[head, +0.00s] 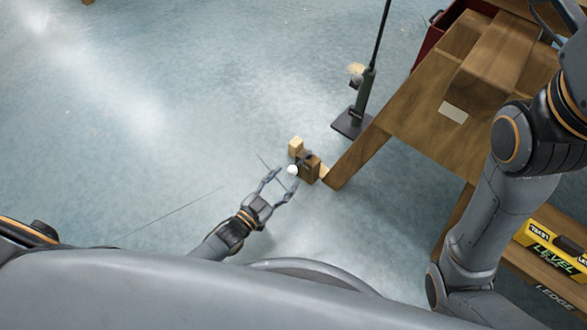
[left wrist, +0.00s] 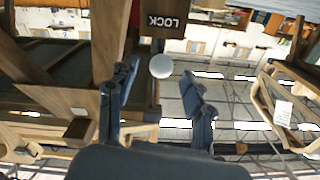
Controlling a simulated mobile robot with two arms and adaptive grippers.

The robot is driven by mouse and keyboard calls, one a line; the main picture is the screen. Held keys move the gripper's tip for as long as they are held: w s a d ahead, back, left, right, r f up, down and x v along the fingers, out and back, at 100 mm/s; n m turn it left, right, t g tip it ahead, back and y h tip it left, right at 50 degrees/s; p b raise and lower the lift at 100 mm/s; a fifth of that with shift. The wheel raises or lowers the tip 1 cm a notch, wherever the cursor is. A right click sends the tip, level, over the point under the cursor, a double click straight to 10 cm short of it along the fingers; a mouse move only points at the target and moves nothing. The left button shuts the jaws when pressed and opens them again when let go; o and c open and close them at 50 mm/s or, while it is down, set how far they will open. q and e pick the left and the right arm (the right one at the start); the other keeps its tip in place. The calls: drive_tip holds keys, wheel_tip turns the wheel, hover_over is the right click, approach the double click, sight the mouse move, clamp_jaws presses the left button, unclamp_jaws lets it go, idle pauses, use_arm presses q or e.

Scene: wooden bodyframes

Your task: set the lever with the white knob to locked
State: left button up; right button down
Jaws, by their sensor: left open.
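The white knob (head: 292,170) is a small ball beside a brown wooden block (head: 309,168) at the end of a wooden frame. In the left wrist view the knob (left wrist: 161,66) shows between my fingers, below a dark wooden plate (left wrist: 166,19) lettered LOCK, which appears upside down. My left gripper (head: 284,179) is open, its fingertips close to the knob; contact cannot be told. The gripper also shows in the left wrist view (left wrist: 158,80). The lever's shaft is mostly hidden behind the knob. My right gripper is out of view.
A wooden bench frame (head: 420,115) stands to the right of the knob. A dark stand (head: 353,121) with a thin pole rises behind it. The floor to the left is clear.

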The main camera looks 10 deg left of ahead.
use_arm(q)
drive_tip(key=v, duration=0.6)
drive_tip(key=shift+s, duration=0.1)
idle(0.4)
